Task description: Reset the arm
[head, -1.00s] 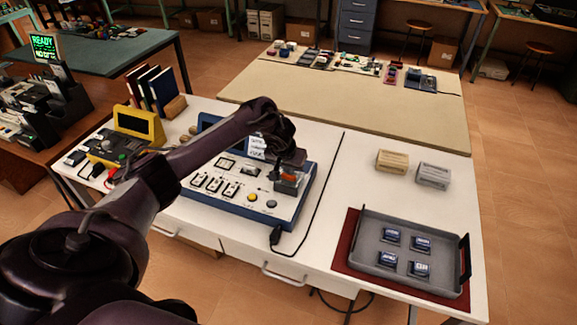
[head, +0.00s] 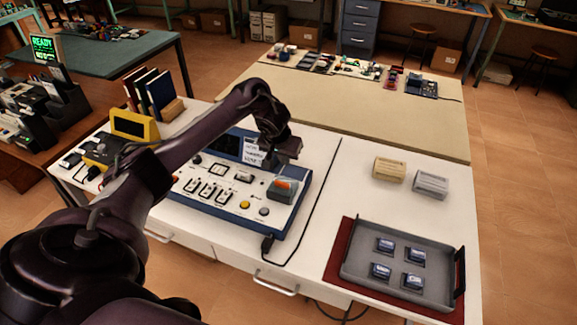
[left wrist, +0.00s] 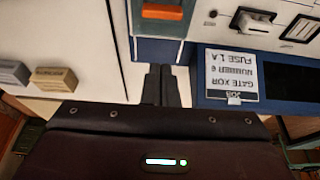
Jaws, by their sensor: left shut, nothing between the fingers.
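The blue-edged tester (head: 230,200) with a white face sits on the white bench. A grey block with an orange top (head: 283,188) is at its right end; it also shows at the top of the left wrist view (left wrist: 162,14). A white job card (head: 253,152) stands at the tester's back; its upside-down text in the left wrist view (left wrist: 231,76) reads fuse 1A, number 6, gate XOR. My left gripper (head: 289,152) is raised above and behind the orange-topped block, apart from it. Its fingers (left wrist: 161,86) are together and empty. My right gripper is out of view.
A grey tray (head: 350,268) with several blue chips lies on a red mat at right. Two small boxes (head: 390,168) (head: 430,184) stand behind it. A yellow device (head: 134,126) and upright books (head: 160,92) are at left. The beige table top (head: 400,120) behind is mostly clear.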

